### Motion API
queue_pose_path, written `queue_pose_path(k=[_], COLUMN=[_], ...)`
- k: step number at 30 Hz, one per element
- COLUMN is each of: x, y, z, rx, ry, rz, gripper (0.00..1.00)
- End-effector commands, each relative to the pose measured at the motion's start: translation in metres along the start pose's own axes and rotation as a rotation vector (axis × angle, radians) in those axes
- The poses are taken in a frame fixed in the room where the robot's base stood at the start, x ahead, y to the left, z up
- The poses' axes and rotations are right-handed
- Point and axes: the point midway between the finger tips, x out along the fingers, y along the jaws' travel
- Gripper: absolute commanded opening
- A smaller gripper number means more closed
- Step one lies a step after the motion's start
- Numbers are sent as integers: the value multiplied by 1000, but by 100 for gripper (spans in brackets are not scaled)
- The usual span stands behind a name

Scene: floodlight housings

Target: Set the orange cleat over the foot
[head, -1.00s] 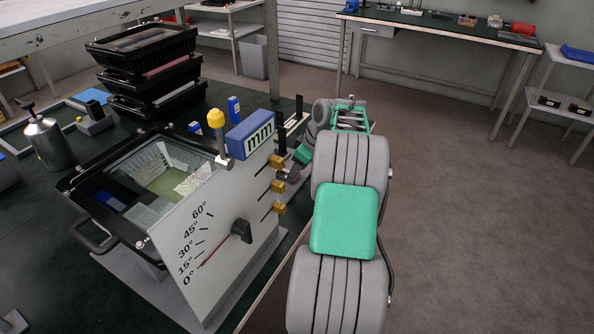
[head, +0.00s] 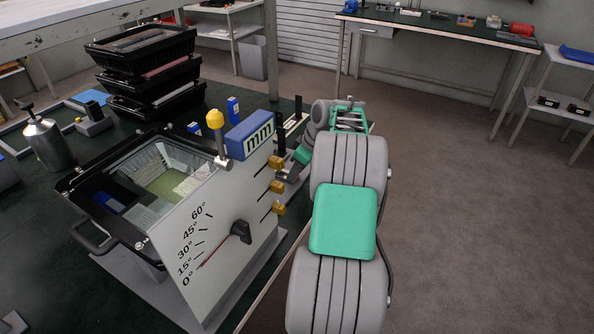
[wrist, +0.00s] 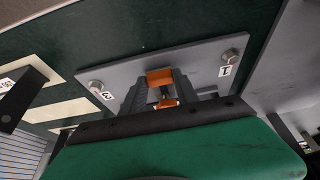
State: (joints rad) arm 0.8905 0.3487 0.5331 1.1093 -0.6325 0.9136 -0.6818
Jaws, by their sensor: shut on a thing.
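My gripper (wrist: 163,88) is shut on the orange cleat (wrist: 160,76), which shows between the dark fingers in the wrist view. A second orange part of it shows closer to the palm. The cleat is over a grey plate (wrist: 205,65) with a round bolt head near each end, beside numbered tags. I cannot tell whether the cleat touches the plate or is apart from it. I cannot make out the foot as a separate part. In the head view my gripper (head: 288,172) is behind the angle-scale panel, and the cleat is hidden there.
The white angle-scale panel (head: 222,240) with brass knobs stands left of my arm, against a black floodlight housing (head: 85,190). Stacked housings (head: 150,70) stand behind. The floor at right is clear.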

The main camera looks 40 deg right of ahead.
Motion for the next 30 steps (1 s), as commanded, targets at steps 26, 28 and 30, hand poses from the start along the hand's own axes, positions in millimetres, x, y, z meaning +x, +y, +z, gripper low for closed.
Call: queue_pose_path(k=[26, 28, 30], x=[0, 0, 2], y=[0, 0, 0], z=[0, -2, -9], rx=[1, 0, -2], ry=[0, 0, 0], rz=[0, 0, 0], gripper=[0, 0, 0])
